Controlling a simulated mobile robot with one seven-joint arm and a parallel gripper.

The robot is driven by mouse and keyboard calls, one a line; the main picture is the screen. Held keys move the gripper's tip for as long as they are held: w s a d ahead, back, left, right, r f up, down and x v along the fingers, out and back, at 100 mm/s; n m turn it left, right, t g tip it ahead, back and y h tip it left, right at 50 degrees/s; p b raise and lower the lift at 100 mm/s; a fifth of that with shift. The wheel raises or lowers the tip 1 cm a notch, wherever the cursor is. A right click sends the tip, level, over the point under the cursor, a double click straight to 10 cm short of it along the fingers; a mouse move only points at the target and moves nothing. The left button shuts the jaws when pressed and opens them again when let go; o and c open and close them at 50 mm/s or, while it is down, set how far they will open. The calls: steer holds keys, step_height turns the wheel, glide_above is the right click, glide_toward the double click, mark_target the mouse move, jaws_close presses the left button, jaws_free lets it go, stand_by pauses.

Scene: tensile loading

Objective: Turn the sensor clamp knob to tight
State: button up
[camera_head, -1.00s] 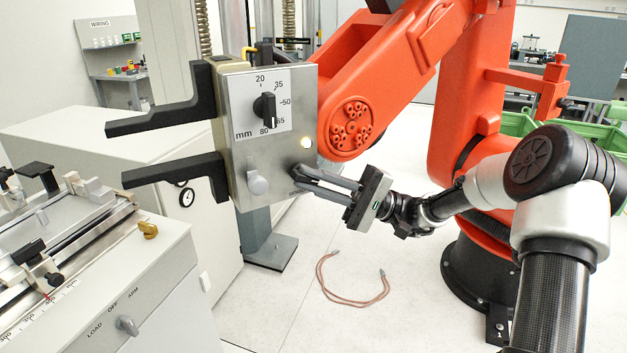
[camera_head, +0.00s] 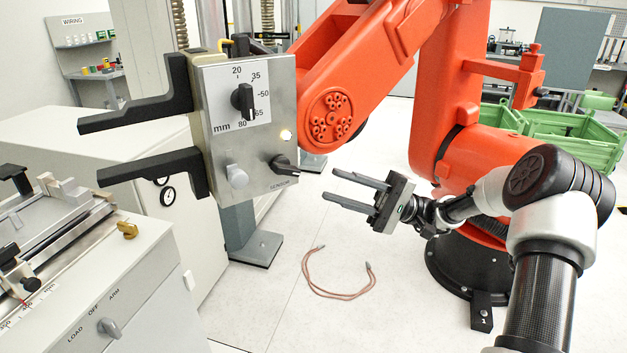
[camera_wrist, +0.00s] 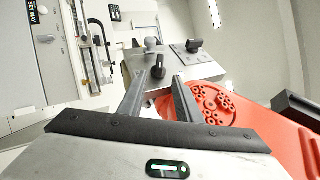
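The sensor clamp knob (camera_head: 284,164) is a black lever-like knob at the lower right of an upright grey metal panel (camera_head: 208,140), above the word SENSOR. Its handle points right and slightly down in the head view. I cannot read any tight or loose marks beside it. My gripper (camera_head: 331,184) is open and empty, just right of the knob and apart from it, with both fingers pointing toward the panel. In the wrist view, the knob (camera_wrist: 158,68) appears between and beyond the two fingertips (camera_wrist: 159,77).
The panel also carries a black mm dial knob (camera_head: 243,101), a lit lamp (camera_head: 286,135) and a pale grey knob (camera_head: 237,176). A large orange robot arm (camera_head: 365,65) stands close behind. A reddish cable (camera_head: 340,297) lies on otherwise clear floor below.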

steer(key=v, duration=0.7)
